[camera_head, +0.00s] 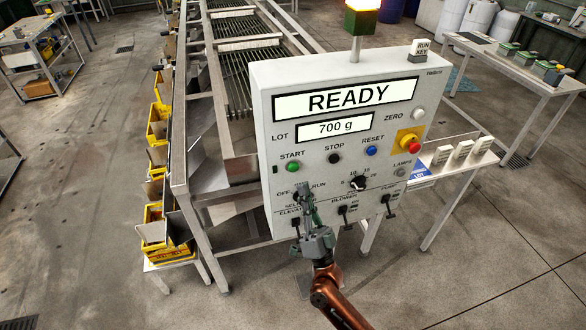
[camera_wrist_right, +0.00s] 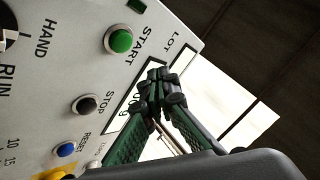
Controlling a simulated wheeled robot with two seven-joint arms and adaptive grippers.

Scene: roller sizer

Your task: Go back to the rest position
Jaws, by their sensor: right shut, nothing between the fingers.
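My right gripper (camera_head: 305,192) is in front of the lower left part of the grey control panel (camera_head: 262,90). Its fingers are shut and empty, and they partly hide the OFF/RUN selector area. In the right wrist view the closed green and black fingertips (camera_wrist_right: 155,82) overlap the panel's lit display (camera_wrist_right: 125,115). I cannot tell whether they touch the panel. The green START button (camera_head: 292,167) is just above the gripper in the head view. The display READY (camera_head: 345,99) is lit and the lot display (camera_head: 334,128) reads 700 g. My left gripper is not in view.
The roller sizer frame (camera_head: 178,150) runs back behind the panel, with yellow bins (camera_head: 158,125) along its left side. A table (camera_head: 515,65) stands at upper right. Open floor (camera_head: 500,240) lies at lower right.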

